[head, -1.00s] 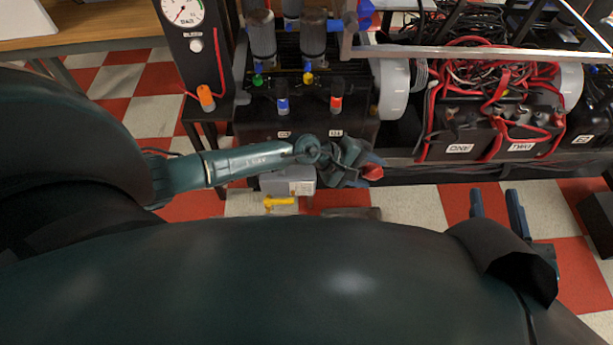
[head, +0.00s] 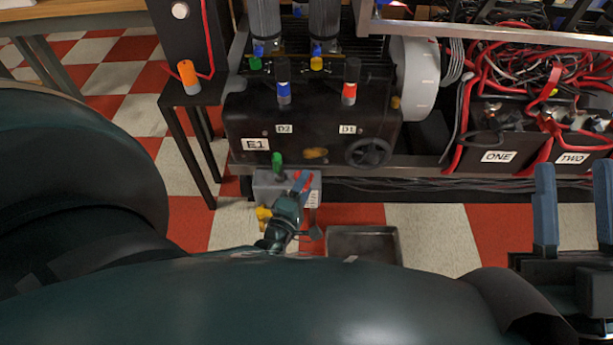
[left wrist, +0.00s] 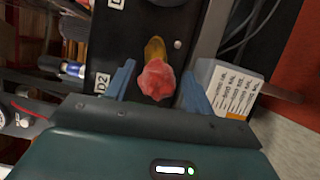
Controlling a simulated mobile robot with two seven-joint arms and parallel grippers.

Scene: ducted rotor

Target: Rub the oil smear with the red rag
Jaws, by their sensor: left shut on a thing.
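The oil smear (head: 316,153) is a yellow-brown patch on the dark front of the machine marked E1, between the D2 and D1 labels. It also shows in the left wrist view (left wrist: 154,48). My left gripper (head: 302,188) is shut on the red rag (left wrist: 157,82), a crumpled bundle between its blue fingers. In the head view the rag (head: 303,181) is small, partly hidden, and just below the smear. In the wrist view it overlaps the smear's near end; I cannot tell whether they touch. My right gripper (head: 574,208) is open and empty at the lower right.
A dark handwheel (head: 368,152) sits right of the smear. A grey box (head: 262,186) with a green knob (head: 277,164) stands below the panel. A metal tray (head: 365,243) lies on the floor. Batteries with red cables (head: 500,134) are at the right.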

